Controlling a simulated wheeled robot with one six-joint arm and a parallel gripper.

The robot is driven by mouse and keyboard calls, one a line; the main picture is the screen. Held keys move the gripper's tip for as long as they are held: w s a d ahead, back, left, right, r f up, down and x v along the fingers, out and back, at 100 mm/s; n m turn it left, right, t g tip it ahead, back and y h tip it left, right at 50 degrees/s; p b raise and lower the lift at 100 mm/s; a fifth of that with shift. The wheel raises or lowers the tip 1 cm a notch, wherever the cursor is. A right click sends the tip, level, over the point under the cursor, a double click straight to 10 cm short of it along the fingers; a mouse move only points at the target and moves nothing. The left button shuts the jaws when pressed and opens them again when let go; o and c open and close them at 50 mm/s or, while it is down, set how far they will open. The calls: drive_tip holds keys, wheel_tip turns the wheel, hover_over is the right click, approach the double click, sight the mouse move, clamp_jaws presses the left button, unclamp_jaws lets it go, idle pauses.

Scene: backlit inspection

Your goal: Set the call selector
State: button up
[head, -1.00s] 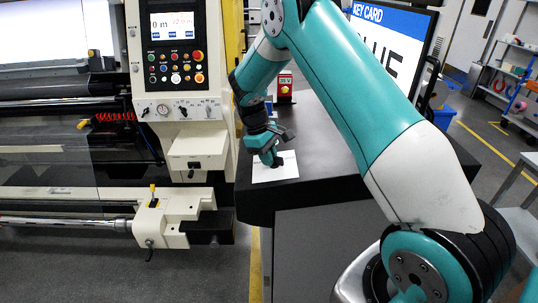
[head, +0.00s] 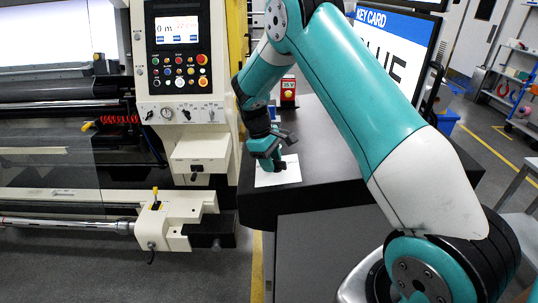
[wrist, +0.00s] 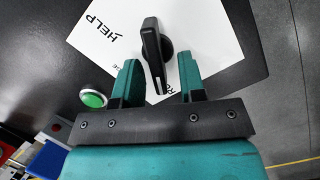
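The call selector is a black lever knob (wrist: 155,55) on a white card (wrist: 205,38) in the wrist view. The card carries the word HELP at its left, and other lettering near the knob is partly covered. My gripper (wrist: 160,72) is open, with one teal finger on each side of the knob's near end. I cannot tell whether either finger touches it. In the head view my gripper (head: 279,163) is low over the white card (head: 265,180) on the dark table, and it hides the knob there.
A green button (wrist: 93,98) sits left of my gripper in the wrist view. A screen headed KEY CARD (head: 395,45) shows letters reading "LUE", partly covered by my arm. A machine control panel (head: 178,60) stands to the left. A red and yellow box (head: 288,92) is behind.

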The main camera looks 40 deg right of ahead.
drive_tip(key=v, duration=1.7)
drive_tip(key=shift+r, duration=0.2)
drive_tip(key=shift+a, duration=0.15)
drive_tip(key=s+a+f+t+y+b, duration=0.1)
drive_tip(key=s+a+f+y+b, duration=0.1)
drive_tip(key=s+a, duration=0.4)
drive_tip(key=s+a+f+n+y+b, duration=0.1)
drive_tip(key=s+a+b, duration=0.4)
drive_tip(key=s, duration=1.1)
drive_tip(key=s+a+f+t+y+b, duration=0.1)
drive_tip(key=s+a+f+y+b, duration=0.2)
drive_tip(key=s+a, duration=0.5)
drive_tip(key=s+f, duration=0.1)
drive_tip(key=s, duration=0.2)
drive_tip(key=shift+s+a+n+t+b, duration=0.2)
drive_tip(key=shift+a+n+t+b, duration=0.1)
drive_tip(key=shift+a+b, duration=0.1)
